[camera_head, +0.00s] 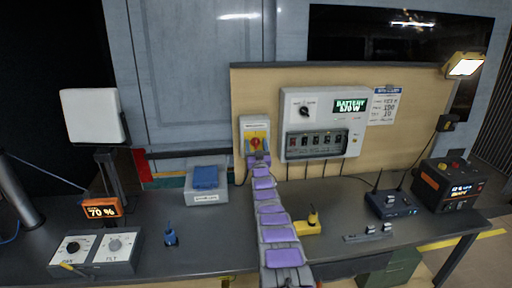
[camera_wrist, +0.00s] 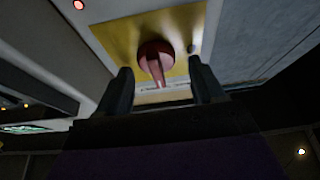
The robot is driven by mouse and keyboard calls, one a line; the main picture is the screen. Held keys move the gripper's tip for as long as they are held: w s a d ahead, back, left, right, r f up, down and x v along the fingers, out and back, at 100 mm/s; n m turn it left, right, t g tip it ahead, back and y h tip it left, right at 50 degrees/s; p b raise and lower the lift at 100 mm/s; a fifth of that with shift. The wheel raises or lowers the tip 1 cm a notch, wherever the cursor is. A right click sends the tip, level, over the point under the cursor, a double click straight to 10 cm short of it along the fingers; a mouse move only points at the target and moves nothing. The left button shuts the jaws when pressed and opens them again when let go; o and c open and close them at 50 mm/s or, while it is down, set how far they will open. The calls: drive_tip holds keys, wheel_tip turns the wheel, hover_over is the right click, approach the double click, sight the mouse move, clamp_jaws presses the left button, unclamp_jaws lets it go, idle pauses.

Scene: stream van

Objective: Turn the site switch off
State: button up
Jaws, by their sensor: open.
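The site switch is a red rotary handle on a yellow plate, set in a light grey box (camera_head: 246,124) on the wooden back panel. In the wrist view the red handle (camera_wrist: 154,58) shows a round hub and a lever, with the yellow plate (camera_wrist: 118,40) behind it. My gripper (camera_wrist: 164,84) is open, with one dark finger on each side of the lever. I cannot tell whether the fingers touch the lever. In the head view my arm reaches up to the box and my gripper (camera_head: 257,160) covers its lower part.
A white breaker panel (camera_head: 323,95) with a battery display is right of the switch box. On the bench stand a grey box with a blue item (camera_head: 206,183), a yellow device (camera_head: 308,225), a router (camera_head: 390,204) and a black-orange power unit (camera_head: 447,184). A dial box (camera_head: 95,254) is at left.

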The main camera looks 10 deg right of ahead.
drive_tip(key=c, duration=1)
drive_tip(key=shift+c, duration=0.2)
drive_tip(key=shift+n+p, duration=0.35)
drive_tip(key=shift+n, duration=0.05)
drive_tip(key=n+y+p, duration=0.1)
drive_tip(key=n+p, duration=0.1)
drive_tip(key=n+y+p, duration=0.1)
drive_tip(key=n+y, duration=0.1)
drive_tip(key=n, duration=0.1)
drive_tip(key=shift+r+p, duration=0.15)
drive_tip(key=shift+p, duration=0.25)
drive_tip(key=n+g+y+p, duration=0.1)
drive_tip(key=n, duration=0.2)
drive_tip(key=n+g+y+p, duration=0.1)
drive_tip(key=n+p, duration=0.1)
drive_tip(key=n, duration=0.1)
drive_tip(key=shift+y, duration=0.4)
drive_tip(key=n+g+p, duration=0.1)
drive_tip(key=n, duration=0.2)
drive_tip(key=n+g+y+p, duration=0.1)
drive_tip(key=n, duration=0.1)
drive_tip(key=shift+a+n, duration=0.1)
drive_tip(key=shift+n, duration=0.3)
drive_tip(key=shift+f+n+g+p, duration=0.2)
drive_tip(key=shift+n+g+p, duration=0.3)
drive_tip(key=shift+n, duration=0.7)
drive_tip(key=shift+f+n+g+p, duration=0.2)
drive_tip(key=shift+n+g+p, duration=0.3)
drive_tip(key=shift+n, duration=0.7)
